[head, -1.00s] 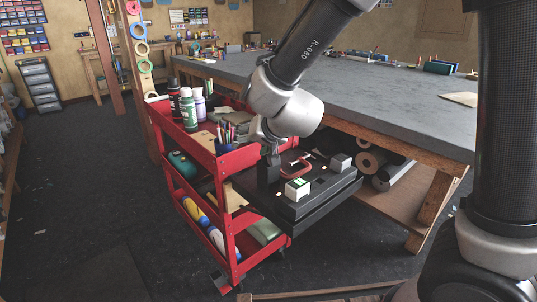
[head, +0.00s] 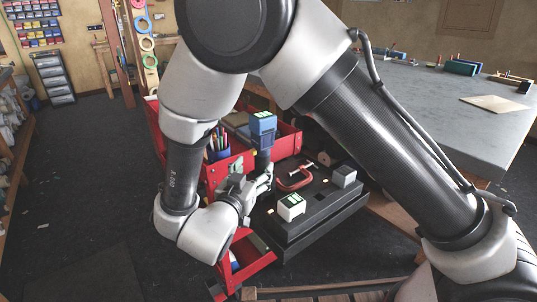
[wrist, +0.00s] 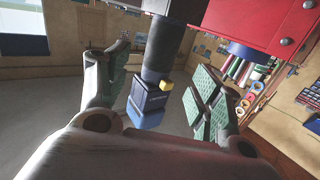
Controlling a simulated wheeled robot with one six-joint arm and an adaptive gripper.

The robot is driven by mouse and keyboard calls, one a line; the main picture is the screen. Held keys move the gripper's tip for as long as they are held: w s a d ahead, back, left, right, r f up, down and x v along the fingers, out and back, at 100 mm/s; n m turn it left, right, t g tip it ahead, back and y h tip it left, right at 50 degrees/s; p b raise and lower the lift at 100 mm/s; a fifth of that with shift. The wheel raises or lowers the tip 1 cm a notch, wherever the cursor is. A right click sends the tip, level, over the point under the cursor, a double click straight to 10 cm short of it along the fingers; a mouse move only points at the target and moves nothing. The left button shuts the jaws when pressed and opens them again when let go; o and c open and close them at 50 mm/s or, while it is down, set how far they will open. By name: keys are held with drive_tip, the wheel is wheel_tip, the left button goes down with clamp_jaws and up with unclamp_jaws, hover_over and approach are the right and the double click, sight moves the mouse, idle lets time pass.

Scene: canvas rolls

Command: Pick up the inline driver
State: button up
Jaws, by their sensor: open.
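My gripper (head: 263,180) is open and beside the driver's lower body, coming from the left. In the wrist view my gripper (wrist: 162,82) has a green-padded finger on each side of the driver, with visible gaps. The driver's foot is hidden in the head view by my gripper.
On the case lie a white block with green marks (head: 291,207), a red clamp (head: 295,180) and a grey block (head: 343,176). A red cart (head: 287,143) with a pen cup (head: 217,149) is just behind. The grey workbench (head: 440,115) stands at the right.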

sight(259, 161)
drive_tip(key=shift+s+d+h, duration=0.1)
drive_tip(key=shift+d+h, duration=0.1)
drive_tip(key=shift+h, duration=0.1)
drive_tip(key=shift+w+d+r, duration=0.1)
drive_tip(key=shift+w+d, duration=0.15)
drive_tip(key=shift+w, duration=0.05)
drive_tip(key=x, duration=0.7)
drive_tip(key=shift+w+a, duration=0.2)
drive_tip(key=shift+a, duration=0.2)
drive_tip(key=c, duration=1.2)
